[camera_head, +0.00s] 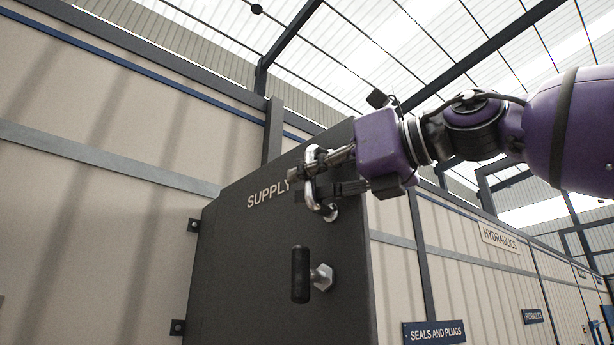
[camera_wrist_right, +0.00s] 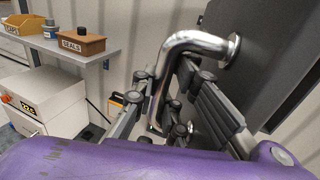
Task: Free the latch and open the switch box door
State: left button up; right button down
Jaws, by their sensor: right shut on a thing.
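The dark grey switch box (camera_head: 235,270) is on the wall, its face marked SUPPLY. A bright metal pull handle (camera_head: 312,185) stands out from the face near its right edge. My right gripper (camera_head: 318,178) is shut on the pull handle; in the right wrist view the bent metal bar (camera_wrist_right: 196,42) passes between the fingers (camera_wrist_right: 168,105). The fingers partly cover the handle. I see no clear gap at the door, so I cannot tell whether it is ajar. My left gripper is not in view.
The wrist view shows a shelf (camera_wrist_right: 105,50) with a SEALS box (camera_wrist_right: 82,42) and a blue-banded can (camera_wrist_right: 50,30), and a white cabinet (camera_wrist_right: 48,98) below. Space before the latch looks clear.

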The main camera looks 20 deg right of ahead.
jog(key=shift+a+f, duration=0.1)
jog(key=shift+f, duration=0.1)
dwell(0.3)
jog(key=c, duration=2)
grip_release()
jog(key=shift+s, duration=0.1)
jog(key=shift+c, duration=0.2)
jog(key=shift+s+d+r, duration=0.2)
jog(key=shift+s+d, duration=0.05)
jog(key=shift+s, duration=0.1)
jog(key=v, duration=1.2)
